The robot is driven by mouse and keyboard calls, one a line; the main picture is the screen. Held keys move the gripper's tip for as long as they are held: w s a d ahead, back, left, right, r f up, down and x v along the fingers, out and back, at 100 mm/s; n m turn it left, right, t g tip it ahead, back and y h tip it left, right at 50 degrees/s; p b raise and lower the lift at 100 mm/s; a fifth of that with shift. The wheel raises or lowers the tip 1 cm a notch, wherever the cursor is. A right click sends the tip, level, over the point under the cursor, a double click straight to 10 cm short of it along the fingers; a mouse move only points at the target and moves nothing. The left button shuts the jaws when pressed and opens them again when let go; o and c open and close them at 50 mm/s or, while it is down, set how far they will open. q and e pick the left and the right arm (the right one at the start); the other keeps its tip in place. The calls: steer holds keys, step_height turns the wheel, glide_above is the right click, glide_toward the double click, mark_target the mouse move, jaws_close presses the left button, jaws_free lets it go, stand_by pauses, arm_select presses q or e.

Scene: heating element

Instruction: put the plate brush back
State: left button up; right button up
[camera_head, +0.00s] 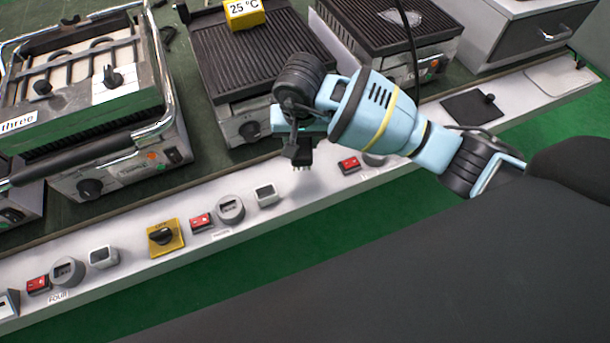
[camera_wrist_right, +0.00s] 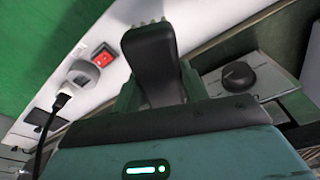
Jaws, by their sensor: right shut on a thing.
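My right gripper (camera_head: 297,138) points down over the light front ledge, in front of the middle grill. It is shut on a dark piece with short pale tips at its lower end, which I take to be the plate brush (camera_head: 303,158). In the right wrist view the dark brush (camera_wrist_right: 150,55) stands up from the jaws with its tips at the top edge. The gripper hides most of the brush, and I cannot tell whether it touches anything below. My left gripper is not in view.
The middle grill (camera_head: 245,60) bears a yellow "25 °C" block (camera_head: 244,13). A grill labelled "three" (camera_head: 90,90) stands left. The ledge (camera_head: 125,280) carries red switches, sockets and a yellow rotary switch (camera_head: 165,238). A black plate with a knob (camera_head: 470,108) lies at right.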

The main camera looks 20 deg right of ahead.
steer(key=shift+f, duration=0.1)
steer(key=shift+a+f, duration=0.1)
steer(key=shift+f, duration=0.2)
step_height(320, 180, down, 6)
steer(key=shift+r, duration=0.15)
steer(key=shift+f+b, duration=0.4)
steer(key=shift+f, duration=1.4)
steer(key=shift+f, duration=0.15)
steer(key=shift+f, duration=0.1)
steer(key=o, duration=1)
steer(key=shift+c, duration=0.2)
